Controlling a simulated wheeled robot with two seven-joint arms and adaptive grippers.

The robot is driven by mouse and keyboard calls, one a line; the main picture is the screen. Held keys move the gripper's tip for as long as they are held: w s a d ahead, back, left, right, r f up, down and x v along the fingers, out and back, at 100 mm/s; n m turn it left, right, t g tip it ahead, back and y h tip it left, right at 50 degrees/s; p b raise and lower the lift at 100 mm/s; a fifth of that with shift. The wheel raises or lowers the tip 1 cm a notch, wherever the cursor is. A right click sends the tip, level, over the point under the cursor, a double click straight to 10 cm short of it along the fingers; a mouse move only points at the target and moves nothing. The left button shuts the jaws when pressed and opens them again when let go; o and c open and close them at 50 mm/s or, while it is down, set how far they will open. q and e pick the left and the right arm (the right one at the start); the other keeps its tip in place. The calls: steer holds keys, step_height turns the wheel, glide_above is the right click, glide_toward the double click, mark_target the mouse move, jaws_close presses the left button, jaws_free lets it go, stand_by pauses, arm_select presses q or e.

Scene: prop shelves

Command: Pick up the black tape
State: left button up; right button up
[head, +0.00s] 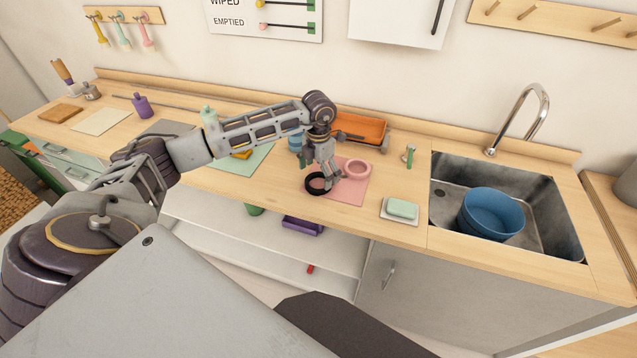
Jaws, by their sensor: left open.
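The black tape (315,188) is a dark ring on the wooden counter, at the left edge of a pink mat (345,195). My left gripper (323,177) is open and points down right over the tape, with its fingers at the ring. Whether the fingers touch the ring I cannot tell. A pink ring (357,168) lies on the same mat, just right of the gripper. My right gripper is not in view.
A soap dish with a green bar (402,209) sits to the right, before the sink (545,213) with a blue basin (491,212). An orange tray (362,128) stands behind. A green mat (243,162) lies to the left. The counter's front edge is close to the tape.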

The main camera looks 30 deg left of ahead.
arm_select(q)
step_height(320, 180, down, 2)
steer(key=shift+f, duration=0.35)
steer(key=c, duration=0.9)
steer(key=shift+c, duration=1.1)
steer(key=shift+w+r, duration=0.1)
steer(key=shift+r, duration=0.65)
step_height(320, 180, up, 5)
steer(key=shift+f, duration=0.1)
steer(key=shift+r+b, duration=0.3)
steer(key=shift+r, duration=1.6)
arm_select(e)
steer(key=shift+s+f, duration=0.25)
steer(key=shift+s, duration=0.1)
